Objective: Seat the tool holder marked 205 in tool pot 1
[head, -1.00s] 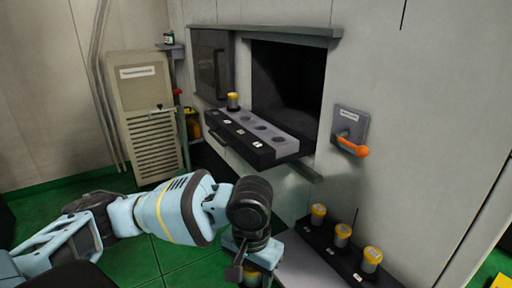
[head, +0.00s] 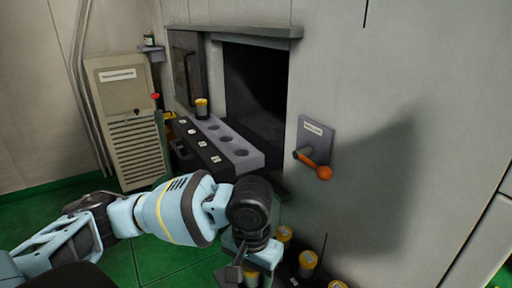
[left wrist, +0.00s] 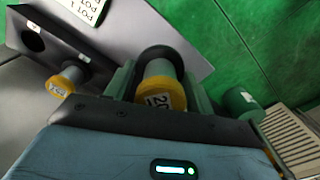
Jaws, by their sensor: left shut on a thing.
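My left gripper (left wrist: 160,100) is shut on a tool holder with a yellow collar (left wrist: 163,97). Its white label reads "20", with the rest cut off by the collar's curve. In the head view the gripper (head: 246,272) is low in the middle, in front of the lower stand. The tool pot rack (head: 212,128) juts from the machine opening, up and left of the gripper. Pot numbers are too small to read. My right gripper is not in view.
Several yellow-topped holders (head: 307,262) stand on the dark lower stand at the bottom. The wrist view shows another holder (left wrist: 62,83) beside an empty hole and a printed card (left wrist: 85,9). An orange-handled lever (head: 318,171) projects from the wall. A cabinet (head: 126,120) stands left.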

